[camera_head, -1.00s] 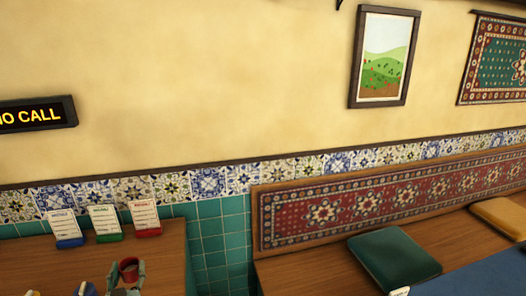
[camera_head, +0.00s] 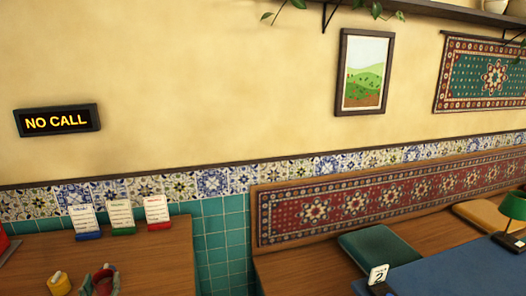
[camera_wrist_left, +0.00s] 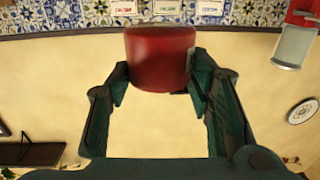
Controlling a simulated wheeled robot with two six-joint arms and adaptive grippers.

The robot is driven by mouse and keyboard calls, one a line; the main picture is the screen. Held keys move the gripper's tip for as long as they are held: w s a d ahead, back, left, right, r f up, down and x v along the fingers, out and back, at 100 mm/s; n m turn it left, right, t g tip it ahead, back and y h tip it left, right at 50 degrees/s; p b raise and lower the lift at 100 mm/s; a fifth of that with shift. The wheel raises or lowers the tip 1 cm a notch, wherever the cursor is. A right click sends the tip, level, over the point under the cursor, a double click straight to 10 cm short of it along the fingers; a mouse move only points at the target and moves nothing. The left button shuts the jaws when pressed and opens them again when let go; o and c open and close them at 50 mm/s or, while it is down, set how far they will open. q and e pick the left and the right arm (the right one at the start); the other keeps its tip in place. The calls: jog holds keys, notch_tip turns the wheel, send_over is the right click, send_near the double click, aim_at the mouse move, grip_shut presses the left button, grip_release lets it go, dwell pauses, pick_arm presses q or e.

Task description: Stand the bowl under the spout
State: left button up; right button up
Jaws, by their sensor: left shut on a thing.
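My left gripper (camera_head: 105,281) is at the bottom left of the head view, in front of a wooden counter (camera_head: 150,262), and only its tip shows there. In the left wrist view the left gripper (camera_wrist_left: 160,78) is shut on a red, round-sided bowl (camera_wrist_left: 160,50), with a finger on each side. In the head view a small part of the bowl shows between the fingers. My right gripper is not in view.
Card holders in blue, green (camera_head: 122,217) and red stand at the back of the counter. A yellow object (camera_head: 60,285) is left of the gripper. A red object (camera_head: 5,245) is cut off at the left edge. A bench with cushions and a blue table (camera_head: 460,272) are at right.

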pick_arm(q)
jog(key=a+r, duration=1.4)
jog(key=r, duration=0.2)
jog(key=s+d+f+m+h, duration=0.1)
jog(key=d+f+m+h, duration=0.2)
jog(key=d, duration=0.5)
jog(key=s+d+f+m+h, duration=0.1)
jog(key=d+f+m+h, duration=0.1)
jog(key=d+h, duration=0.4)
jog(key=s+d+f+m+h, duration=0.2)
jog(key=d+m+h, duration=0.15)
jog(key=d, duration=0.55)
jog(key=s+d+m+g+h, duration=0.3)
jog(key=s+d+h, duration=0.2)
jog(key=s+d, duration=0.2)
jog(key=s+d+r+m+g+h, duration=0.1)
jog(key=s+d+m+g+h, duration=0.2)
jog(key=s+d, duration=0.3)
jog(key=d+m+h, duration=0.1)
jog(key=d, duration=0.4)
jog(key=shift+s+r+h, duration=0.2)
jog(key=shift+s+h, duration=0.15)
